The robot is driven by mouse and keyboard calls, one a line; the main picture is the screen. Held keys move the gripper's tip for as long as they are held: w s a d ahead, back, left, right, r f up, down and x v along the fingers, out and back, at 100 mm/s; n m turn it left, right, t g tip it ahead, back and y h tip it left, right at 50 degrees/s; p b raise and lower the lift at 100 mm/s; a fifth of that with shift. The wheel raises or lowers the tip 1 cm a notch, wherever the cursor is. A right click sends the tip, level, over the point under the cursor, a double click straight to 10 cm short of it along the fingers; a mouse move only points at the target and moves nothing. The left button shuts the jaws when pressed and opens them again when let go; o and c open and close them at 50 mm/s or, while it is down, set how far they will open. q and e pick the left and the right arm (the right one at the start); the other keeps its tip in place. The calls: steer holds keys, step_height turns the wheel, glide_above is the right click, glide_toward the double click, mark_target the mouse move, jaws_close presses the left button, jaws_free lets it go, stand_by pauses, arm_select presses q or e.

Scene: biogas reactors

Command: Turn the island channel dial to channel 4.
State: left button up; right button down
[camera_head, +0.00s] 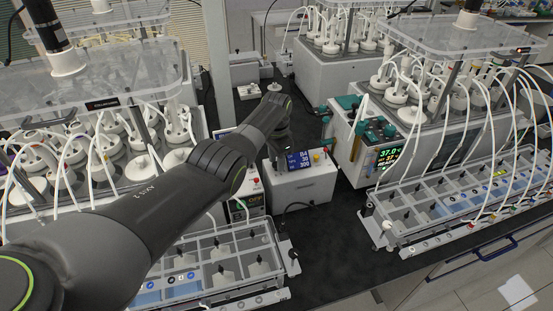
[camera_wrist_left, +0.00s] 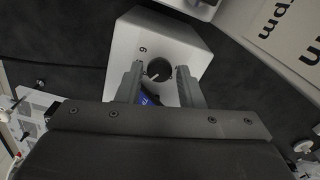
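A white box unit with a lit blue display (camera_head: 298,160) stands on the dark bench in the head view. The small digits on the display are hard to read. In the left wrist view, a round black dial (camera_wrist_left: 158,70) with a pale pointer line sits on the box's white face (camera_wrist_left: 160,38). A printed mark like a 6 or 9 is beside it. My left gripper (camera_wrist_left: 160,74) is open, with one finger on each side of the dial and visible gaps. In the head view my left gripper (camera_head: 283,143) is at the box's top, its fingertips hidden. My right gripper is out of view.
A teal-and-white unit with a lit display (camera_head: 388,156) stands to the right. Reactor racks with tubes (camera_head: 95,130) stand at left and right. Divided clear trays (camera_head: 225,262) lie in front. Dark bench (camera_head: 335,235) is bare between the trays.

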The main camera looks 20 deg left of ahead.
arm_select(q)
step_height(320, 180, up, 18)
steer(key=b, duration=0.2)
steer(key=shift+f+b, duration=0.25)
steer(key=shift+b, duration=0.1)
steer(key=shift+f, duration=0.1)
